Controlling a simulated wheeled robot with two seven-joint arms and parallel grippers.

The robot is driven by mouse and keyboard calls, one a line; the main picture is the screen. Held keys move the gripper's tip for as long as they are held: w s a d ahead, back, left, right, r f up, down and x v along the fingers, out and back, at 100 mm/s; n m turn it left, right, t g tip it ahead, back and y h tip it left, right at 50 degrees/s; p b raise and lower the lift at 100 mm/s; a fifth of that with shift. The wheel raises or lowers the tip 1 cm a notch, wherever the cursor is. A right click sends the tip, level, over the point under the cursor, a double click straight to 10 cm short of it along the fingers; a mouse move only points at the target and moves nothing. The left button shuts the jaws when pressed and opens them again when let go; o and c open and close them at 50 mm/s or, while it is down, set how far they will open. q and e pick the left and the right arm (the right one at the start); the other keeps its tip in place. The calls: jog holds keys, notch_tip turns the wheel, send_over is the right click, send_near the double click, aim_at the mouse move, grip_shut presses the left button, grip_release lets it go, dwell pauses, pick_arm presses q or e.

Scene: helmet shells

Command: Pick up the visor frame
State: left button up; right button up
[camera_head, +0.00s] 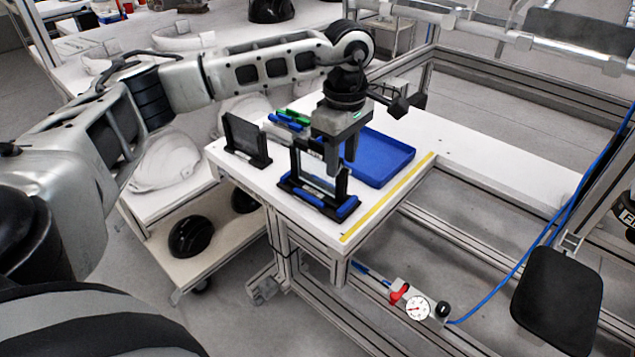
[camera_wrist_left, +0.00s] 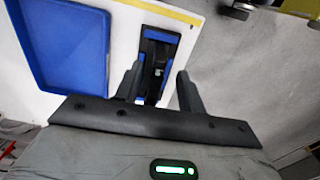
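The visor frame (camera_head: 317,182) looks like an upright, dark-edged clear panel in a black stand with blue pads (camera_head: 312,199), near the front corner of the white table. My left gripper (camera_head: 342,158) points down at the frame's upper part, and its near edge overlaps the frame in the head view. In the left wrist view the two fingers (camera_wrist_left: 159,74) are apart, with the black and blue stand (camera_wrist_left: 158,36) showing between and beyond them. I cannot tell whether the fingers touch the frame. My right gripper is not in view.
A blue tray (camera_head: 384,159) lies just behind the gripper on the white table. Another black stand with a dark panel (camera_head: 246,138) is to the left, with green and blue items (camera_head: 290,118) beside it. A yellow strip (camera_head: 388,197) runs along the table edge. White shells (camera_head: 165,163) lie left.

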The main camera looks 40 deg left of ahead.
pick_arm(q)
jog(key=p, duration=0.1)
send_over(337, 199)
jog(key=shift+w+a+f, duration=0.15)
jog(key=shift+w+f, duration=0.05)
jog(key=shift+f, duration=1.15)
jog(key=shift+w+a+f, duration=0.1)
jog(key=shift+w+f, duration=0.1)
jog(key=shift+f, duration=1.1)
grip_shut()
